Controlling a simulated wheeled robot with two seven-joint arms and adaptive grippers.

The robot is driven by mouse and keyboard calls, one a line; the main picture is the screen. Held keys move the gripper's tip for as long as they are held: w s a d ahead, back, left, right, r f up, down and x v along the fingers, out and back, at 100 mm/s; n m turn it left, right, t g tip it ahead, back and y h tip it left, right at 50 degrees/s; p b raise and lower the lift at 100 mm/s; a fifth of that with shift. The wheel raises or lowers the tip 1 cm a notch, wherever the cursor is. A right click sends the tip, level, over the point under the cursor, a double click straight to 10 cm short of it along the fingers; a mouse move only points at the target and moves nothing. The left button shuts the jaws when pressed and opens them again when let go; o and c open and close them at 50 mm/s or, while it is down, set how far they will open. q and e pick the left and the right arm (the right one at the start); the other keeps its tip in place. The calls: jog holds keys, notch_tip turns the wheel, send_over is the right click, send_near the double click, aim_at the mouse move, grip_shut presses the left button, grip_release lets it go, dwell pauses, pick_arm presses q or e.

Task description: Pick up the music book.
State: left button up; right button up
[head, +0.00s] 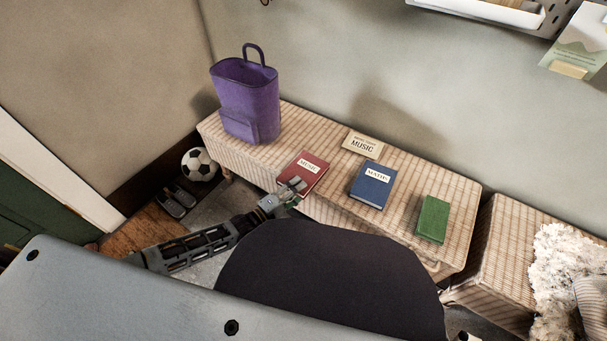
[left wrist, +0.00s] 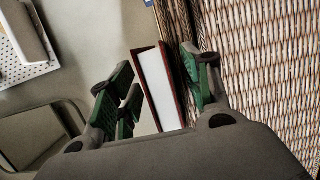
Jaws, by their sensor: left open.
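The red music book (head: 312,166) lies on the woven bench, its white label reading MUSIC. My left gripper (head: 292,187) is at the book's near edge in the head view and covers a small part of it. In the left wrist view the open fingers (left wrist: 160,84) stand on either side of the book (left wrist: 179,99), whose white page edge and red cover show between them. I cannot tell whether either finger touches the book. My right gripper is not in view.
On the bench (head: 290,134) are a blue maths book (head: 372,184), a green book (head: 433,219), a MUSIC card (head: 362,144) and a purple bag (head: 247,102). A ball (head: 199,164) and shoes (head: 177,201) are on the floor at left. A second bench (head: 502,243) stands at right.

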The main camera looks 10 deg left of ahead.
pick_arm(q)
grip_shut()
dwell(0.3)
jog(key=shift+r, duration=0.2)
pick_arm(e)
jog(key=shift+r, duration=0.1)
pick_arm(q)
jog(key=shift+r+p, duration=0.5)
jog(key=shift+r, duration=0.25)
notch_tip(320, 180, up, 6)
jog(key=p, duration=0.2)
jog(key=shift+p, duration=0.4)
jog(key=shift+r+p, duration=0.5)
jog(key=shift+r, duration=0.65)
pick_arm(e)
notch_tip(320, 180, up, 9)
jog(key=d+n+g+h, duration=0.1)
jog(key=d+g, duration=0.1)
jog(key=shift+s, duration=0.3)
